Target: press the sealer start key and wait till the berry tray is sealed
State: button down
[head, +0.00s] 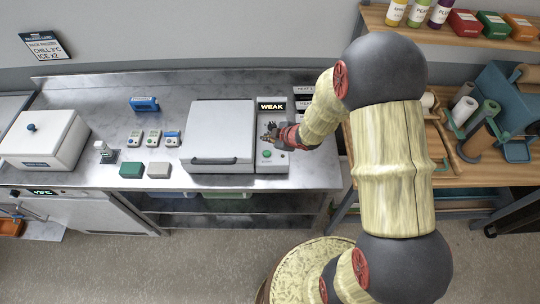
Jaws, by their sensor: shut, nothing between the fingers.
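The sealer (218,135) stands on the steel counter with its grey lid down and a dark handle along the front. Its side panel has a black display (271,106) reading "WEAK". A round green key (267,154), which looks like the start key, sits lower on that panel. My gripper (267,137) is shut and empty over the panel, a little behind the green key in the picture. I cannot tell its height above the panel. The berry tray is not in view; the closed lid hides the inside of the sealer.
A white lidded box (43,139) stands at the left of the steel counter (100,100). Small devices, a green block (131,169) and a grey block (159,169) lie left of the sealer. A wooden bench (500,178) with rolls is at the right, behind my arm.

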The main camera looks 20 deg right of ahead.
aim_at(266, 154)
jog(key=shift+w+a+r+n+y, duration=0.3)
jog(key=shift+w+a+r, duration=0.05)
jog(key=shift+a+r, duration=0.15)
jog(key=shift+f, duration=0.15)
notch_tip(266, 154, down, 9)
jog(key=b, duration=0.7)
jog(key=shift+r, duration=0.2)
jog(key=shift+b, duration=0.3)
dwell(0.7)
jog(key=shift+f+b, duration=0.3)
jog(key=shift+f, duration=0.1)
jog(key=shift+f+b, duration=0.4)
jog(key=shift+f, duration=0.1)
dwell(0.6)
jog(key=shift+r, duration=0.1)
jog(key=shift+r+p, duration=0.8)
jog(key=shift+r, duration=0.05)
